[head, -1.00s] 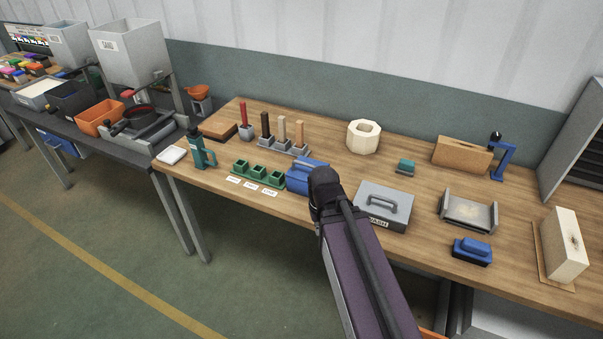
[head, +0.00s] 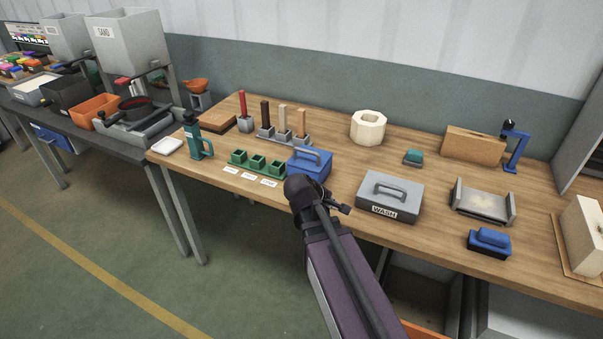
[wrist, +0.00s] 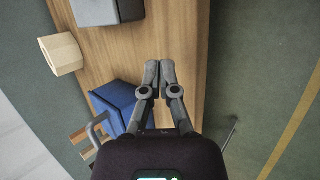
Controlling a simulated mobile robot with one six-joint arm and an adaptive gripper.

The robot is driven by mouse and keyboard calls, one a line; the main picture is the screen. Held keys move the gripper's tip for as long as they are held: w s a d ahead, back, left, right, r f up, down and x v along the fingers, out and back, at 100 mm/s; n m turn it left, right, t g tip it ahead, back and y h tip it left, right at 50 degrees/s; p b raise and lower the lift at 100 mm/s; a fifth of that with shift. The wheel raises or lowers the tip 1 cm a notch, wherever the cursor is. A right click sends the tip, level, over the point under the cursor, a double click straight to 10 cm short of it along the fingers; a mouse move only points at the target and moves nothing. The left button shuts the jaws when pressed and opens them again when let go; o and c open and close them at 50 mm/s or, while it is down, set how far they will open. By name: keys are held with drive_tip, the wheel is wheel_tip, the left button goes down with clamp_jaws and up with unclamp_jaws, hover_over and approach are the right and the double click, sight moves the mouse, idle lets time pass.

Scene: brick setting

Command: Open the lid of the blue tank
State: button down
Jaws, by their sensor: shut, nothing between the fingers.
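The blue tank (head: 312,170) is a blue box with a lid and a blue-grey handle on top, standing near the front edge of the wooden table. Its lid looks closed. It also shows in the wrist view (wrist: 118,97), left of my fingers, with its handle at the lower left. My gripper (head: 345,209) is in front of and to the right of the tank in the head view, partly hidden by my arm. In the wrist view its fingertips (wrist: 160,72) are together and empty, over the wooden table and apart from the tank.
A grey box marked WASH (head: 391,195) stands right of the tank. Green cups (head: 258,164) with labels stand just left of it. Behind are upright sticks in grey holders (head: 285,138) and a cream ring block (head: 368,127). Bare tabletop lies between the tank and the ring block.

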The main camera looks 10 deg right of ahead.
sight(302, 166)
drive_tip(key=w+a+n+t+h+b, duration=0.1)
drive_tip(key=w+n+b, duration=0.1)
drive_tip(key=w+n+t+h+b, duration=0.1)
drive_tip(key=w+n+t+b, duration=0.1)
drive_tip(key=n+b, duration=0.1)
drive_tip(key=w+a+f+n+t+h+b, duration=0.1)
drive_tip(key=w+n+t+h+b, duration=0.1)
drive_tip(key=w+n+b, duration=0.1)
drive_tip(key=shift+a+f, duration=0.1)
drive_tip(key=shift+a, duration=0.2)
drive_tip(key=w+a+n+t+b, duration=0.1)
drive_tip(key=a+n+t+b, duration=0.1)
drive_tip(key=n, duration=0.1)
drive_tip(key=w+a+n+t+b, duration=0.2)
drive_tip(key=a+n, duration=0.1)
drive_tip(key=n, duration=0.1)
drive_tip(key=w+a+r+n+t+b, duration=0.1)
drive_tip(key=a+n+t+b, duration=0.1)
drive_tip(key=a+n+b, duration=0.1)
drive_tip(key=shift+w+n+t+h, duration=0.3)
drive_tip(key=shift+w, duration=0.05)
drive_tip(key=shift+w+a+r+n+t, duration=0.15)
drive_tip(key=shift+a+r+n+t, duration=0.15)
drive_tip(key=shift+a+n, duration=0.25)
drive_tip(key=shift+d, duration=0.1)
drive_tip(key=shift+p+x, duration=0.8)
drive_tip(key=shift+x, duration=4.2)
drive_tip(key=shift+r, duration=0.1)
